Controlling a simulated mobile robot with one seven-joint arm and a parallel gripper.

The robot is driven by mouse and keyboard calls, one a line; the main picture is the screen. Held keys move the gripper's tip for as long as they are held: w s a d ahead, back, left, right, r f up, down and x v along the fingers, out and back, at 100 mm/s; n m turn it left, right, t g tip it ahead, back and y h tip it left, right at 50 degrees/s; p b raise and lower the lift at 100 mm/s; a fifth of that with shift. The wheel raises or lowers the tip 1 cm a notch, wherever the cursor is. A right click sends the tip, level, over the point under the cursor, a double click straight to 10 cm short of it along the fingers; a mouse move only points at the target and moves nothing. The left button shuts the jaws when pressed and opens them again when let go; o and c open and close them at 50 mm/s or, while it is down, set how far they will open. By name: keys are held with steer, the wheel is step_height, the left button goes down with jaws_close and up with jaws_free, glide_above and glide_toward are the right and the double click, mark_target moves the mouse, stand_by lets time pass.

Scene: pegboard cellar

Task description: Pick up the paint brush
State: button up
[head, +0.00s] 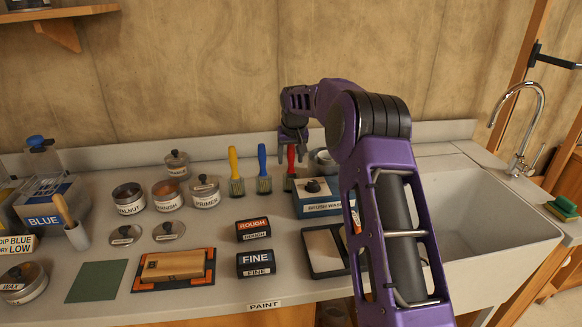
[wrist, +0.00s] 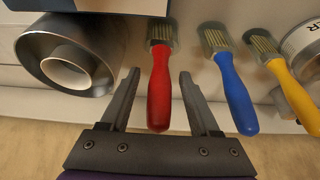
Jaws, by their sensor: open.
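Three paint brushes lean upright along the back of the counter in the head view: yellow-handled (head: 234,170), blue-handled (head: 263,168) and red-handled (head: 291,160). Their bristles are down. In the wrist view, the red brush (wrist: 159,90) has its handle between my open fingers, with a gap on both sides. The blue brush (wrist: 232,90) and yellow brush (wrist: 292,95) are to its right, outside the fingers. My gripper (wrist: 158,80) is open and empty; in the head view it (head: 293,142) is at the red brush's handle, partly covering it.
A blue-and-white brush wash box (head: 318,208) stands in front of the red brush, with a metal cup (wrist: 52,50) beside it. Primer (head: 205,198), varnish and walnut tins stand left. A white sink (head: 480,215) is right. The wooden wall is close behind my gripper.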

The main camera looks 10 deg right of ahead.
steer(key=shift+x, duration=1.1)
jaws_close()
stand_by(0.6)
